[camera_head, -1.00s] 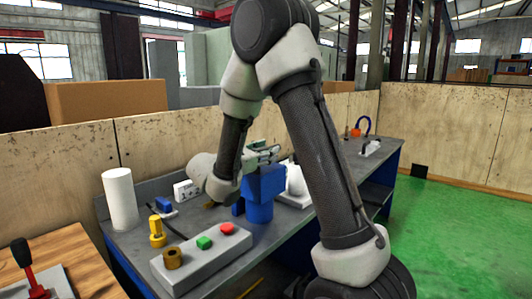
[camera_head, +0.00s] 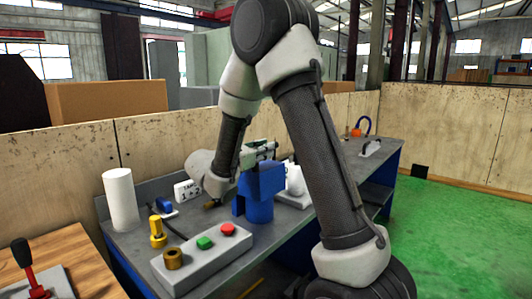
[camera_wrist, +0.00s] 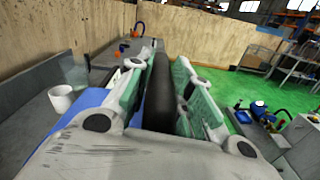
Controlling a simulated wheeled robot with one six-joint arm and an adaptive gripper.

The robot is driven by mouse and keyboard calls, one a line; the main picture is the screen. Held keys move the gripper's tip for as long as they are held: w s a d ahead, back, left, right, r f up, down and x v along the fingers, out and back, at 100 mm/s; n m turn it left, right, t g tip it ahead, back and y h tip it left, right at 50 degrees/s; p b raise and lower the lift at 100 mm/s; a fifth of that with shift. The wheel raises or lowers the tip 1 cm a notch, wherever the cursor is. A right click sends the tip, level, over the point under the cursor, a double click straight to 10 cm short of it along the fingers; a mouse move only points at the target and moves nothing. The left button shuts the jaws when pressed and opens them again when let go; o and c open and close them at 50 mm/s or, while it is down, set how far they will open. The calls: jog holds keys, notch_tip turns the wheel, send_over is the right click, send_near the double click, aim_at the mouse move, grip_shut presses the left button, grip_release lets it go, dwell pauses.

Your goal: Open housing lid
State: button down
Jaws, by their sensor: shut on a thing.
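The blue housing (camera_head: 260,212) stands on the grey bench. A blue upper part (camera_head: 264,178), which looks like its lid, is just below my gripper (camera_head: 262,151). In the wrist view my gripper (camera_wrist: 160,98) is shut with its green-padded fingers on either side of a dark rounded bar (camera_wrist: 158,92), which looks like the lid's handle. A blue surface (camera_wrist: 92,98) shows beside the left finger. My wrist hides part of the bench behind the housing. The hinge and the inside of the housing cannot be seen.
On the grey bench (camera_head: 300,222) are a control box (camera_head: 202,256) with green and red buttons, a white cylinder (camera_head: 121,200), a yellow part (camera_head: 157,233) and a white mug (camera_wrist: 62,98). A wooden panel (camera_head: 447,130) stands behind.

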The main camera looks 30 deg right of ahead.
jog(key=w+r+n, duration=0.1)
jog(key=w, duration=0.1)
jog(key=w+a+r+n, duration=0.1)
jog(key=w, duration=0.1)
jog(key=w+a+n, duration=0.1)
jog(key=w+n, duration=0.1)
jog(key=shift+a+r, duration=0.1)
jog(key=shift+r, duration=0.3)
jog(key=w+a+f+n, duration=0.2)
jog(key=w+f+n, duration=0.1)
jog(key=w, duration=0.4)
jog(key=w+a+f+n, duration=0.3)
jog(key=w+n, duration=0.2)
jog(key=w, duration=0.2)
jog(key=w+a+f+n, duration=0.2)
jog(key=w+f+n, duration=0.1)
jog(key=w, duration=0.3)
jog(key=shift+w+a+f+n, duration=0.15)
jog(key=shift+w+a+n, duration=0.2)
jog(key=shift+n, duration=0.55)
jog(key=c, duration=1.3)
grip_release()
jog(key=shift+w, duration=0.1)
jog(key=shift+o, duration=0.2)
